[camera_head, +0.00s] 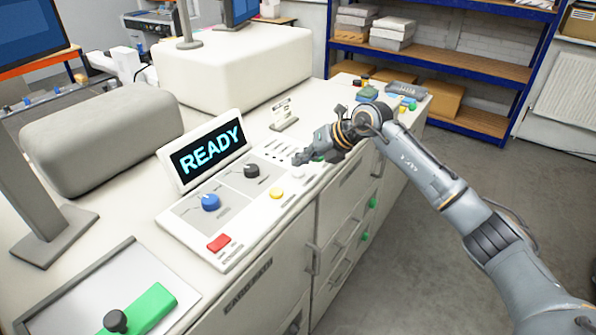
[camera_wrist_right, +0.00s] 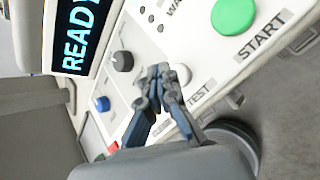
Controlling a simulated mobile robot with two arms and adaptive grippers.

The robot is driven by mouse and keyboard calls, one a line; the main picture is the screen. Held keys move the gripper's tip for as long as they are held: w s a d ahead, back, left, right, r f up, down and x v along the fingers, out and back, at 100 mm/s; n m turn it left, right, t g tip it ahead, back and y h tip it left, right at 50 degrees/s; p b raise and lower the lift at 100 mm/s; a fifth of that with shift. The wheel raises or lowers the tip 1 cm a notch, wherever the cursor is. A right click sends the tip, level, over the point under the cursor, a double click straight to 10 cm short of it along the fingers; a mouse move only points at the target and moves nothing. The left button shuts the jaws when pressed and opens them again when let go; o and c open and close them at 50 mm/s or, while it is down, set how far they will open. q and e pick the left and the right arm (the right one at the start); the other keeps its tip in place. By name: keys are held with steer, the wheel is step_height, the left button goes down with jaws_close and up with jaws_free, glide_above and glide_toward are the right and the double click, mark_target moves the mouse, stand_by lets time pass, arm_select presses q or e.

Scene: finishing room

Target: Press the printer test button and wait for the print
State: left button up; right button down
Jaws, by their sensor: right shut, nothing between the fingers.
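The printer's control panel (camera_head: 185,215) sits on the white counter, with a tilted screen (camera_head: 207,150) reading READY in cyan. A white button (camera_head: 297,173) shows on the panel, and in the right wrist view this button (camera_wrist_right: 183,73) sits beside the printed word TEST (camera_wrist_right: 200,92). My right gripper (camera_head: 299,158) is shut and empty, pointing down over the panel. In the right wrist view its fingertips (camera_wrist_right: 163,74) are right beside the white button and partly cover it. I cannot tell whether they touch. My left gripper is out of view.
A green START button (camera_wrist_right: 233,15), a black knob (camera_head: 251,171), a blue knob (camera_head: 210,202), a yellow button (camera_head: 276,193) and a red button (camera_head: 219,242) are on the panel. A small sign (camera_head: 284,116) stands behind it. A tray (camera_head: 60,305) is at the near left.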

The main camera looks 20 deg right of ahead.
mark_target(301, 173)
steer(key=shift+f, duration=0.1)
stand_by(0.4)
steer(key=shift+f+b, duration=0.3)
steer(key=shift+f, duration=0.4)
stand_by(0.5)
steer(key=shift+r, duration=0.85)
steer(key=shift+p, duration=0.3)
steer(key=shift+r+p, duration=1.55)
steer(key=shift+r, duration=0.9)
